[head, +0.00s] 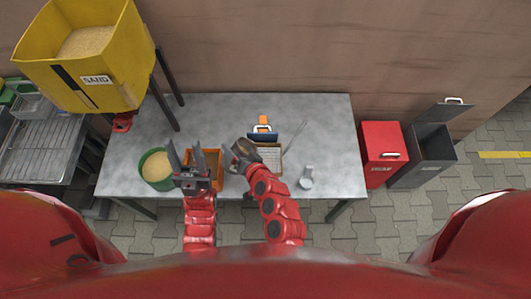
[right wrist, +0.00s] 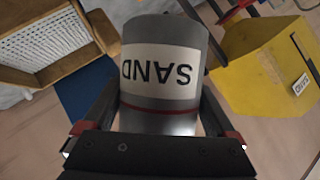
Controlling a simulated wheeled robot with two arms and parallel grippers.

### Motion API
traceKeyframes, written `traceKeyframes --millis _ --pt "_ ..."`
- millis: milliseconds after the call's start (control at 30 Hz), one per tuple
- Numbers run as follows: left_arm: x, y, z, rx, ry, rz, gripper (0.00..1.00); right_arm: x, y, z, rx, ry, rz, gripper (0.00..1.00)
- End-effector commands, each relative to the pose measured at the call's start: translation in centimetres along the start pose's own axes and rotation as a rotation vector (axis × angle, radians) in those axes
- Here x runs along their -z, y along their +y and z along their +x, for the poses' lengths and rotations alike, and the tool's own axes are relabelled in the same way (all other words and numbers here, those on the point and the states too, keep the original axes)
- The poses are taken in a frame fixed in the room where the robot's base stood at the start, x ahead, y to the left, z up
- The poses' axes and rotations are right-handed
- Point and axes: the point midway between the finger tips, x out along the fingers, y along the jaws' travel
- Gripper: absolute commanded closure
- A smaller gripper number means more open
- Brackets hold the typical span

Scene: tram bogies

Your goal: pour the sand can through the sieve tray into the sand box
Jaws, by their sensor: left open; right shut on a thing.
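The grey sand can (right wrist: 165,70), with a SAND label and a red band, is between the fingers of my right gripper (right wrist: 160,125), which is shut on it. In the head view the can (head: 243,154) is above the table's middle; its mouth and contents cannot be made out. A tan tray with a mesh-like floor (right wrist: 50,35), which looks like the sieve tray, lies right of the can in the head view (head: 269,158). The yellow box labelled SAND (head: 110,75) stands high at the left with sand inside. My left gripper (head: 190,165) is open at the orange bin's left side.
The orange bin (head: 213,157) and a green tub of sand (head: 157,165) are on the grey table (head: 325,120). A small pale bottle-like thing (head: 307,178) stands at right. A red bin (head: 383,145) and a dark open-lidded bin (head: 430,150) stand beyond.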

Motion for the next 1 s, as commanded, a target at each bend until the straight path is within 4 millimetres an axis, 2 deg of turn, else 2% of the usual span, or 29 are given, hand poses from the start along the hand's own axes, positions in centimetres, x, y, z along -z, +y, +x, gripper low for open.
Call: traceKeyframes --millis 1000 --pt "-0.17 0.05 -1.03 0.0 0.0 0.0 0.5 0.04 0.12 0.04 0.023 -0.014 0.055 0.7"
